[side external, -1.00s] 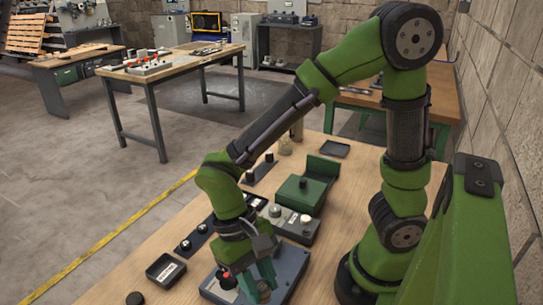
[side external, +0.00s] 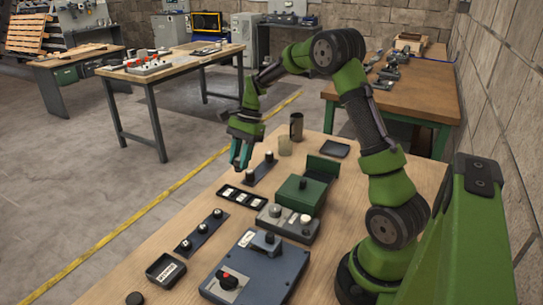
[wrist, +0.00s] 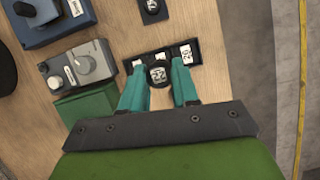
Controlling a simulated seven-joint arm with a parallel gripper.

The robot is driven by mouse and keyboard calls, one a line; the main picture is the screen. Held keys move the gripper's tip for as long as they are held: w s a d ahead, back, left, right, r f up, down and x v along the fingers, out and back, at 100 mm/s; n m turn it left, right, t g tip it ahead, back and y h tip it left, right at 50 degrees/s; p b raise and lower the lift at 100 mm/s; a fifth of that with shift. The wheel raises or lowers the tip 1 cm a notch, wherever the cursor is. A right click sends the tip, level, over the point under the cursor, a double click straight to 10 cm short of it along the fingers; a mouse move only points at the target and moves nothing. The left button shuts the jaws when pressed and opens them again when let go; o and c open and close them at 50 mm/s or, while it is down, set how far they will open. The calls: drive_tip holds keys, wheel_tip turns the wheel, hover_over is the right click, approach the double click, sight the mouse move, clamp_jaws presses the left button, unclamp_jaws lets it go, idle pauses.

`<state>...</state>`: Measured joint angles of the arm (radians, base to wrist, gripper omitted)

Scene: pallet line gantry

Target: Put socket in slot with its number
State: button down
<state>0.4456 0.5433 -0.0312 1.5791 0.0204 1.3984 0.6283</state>
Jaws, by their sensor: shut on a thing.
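My gripper (side external: 241,164) hangs above the table on the far left side in the side external view. In the wrist view its teal fingers (wrist: 158,78) are closed around a dark round socket (wrist: 157,74) with a white number on top, too small to read surely. The socket is hard to make out in the side external view. The black slotted rack (side external: 240,197) with white number labels lies on the table below. In the wrist view the rack (wrist: 198,75) is behind the fingers, with a label like "20" at its right; the held socket and fingers hide its middle.
Two strips with dark sockets, one near (side external: 200,235) and one far (side external: 262,170), flank the rack. A grey device (side external: 287,224), a green box (side external: 300,194), a blue-grey box with red knob (side external: 255,270) and a black tray (side external: 165,269) stand around. The table's left edge is close.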

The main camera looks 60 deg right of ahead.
wheel_tip(320, 180, down, 10)
drive_tip(key=shift+s+a+r, duration=0.1)
drive_tip(key=shift+r, duration=0.1)
idle(0.3)
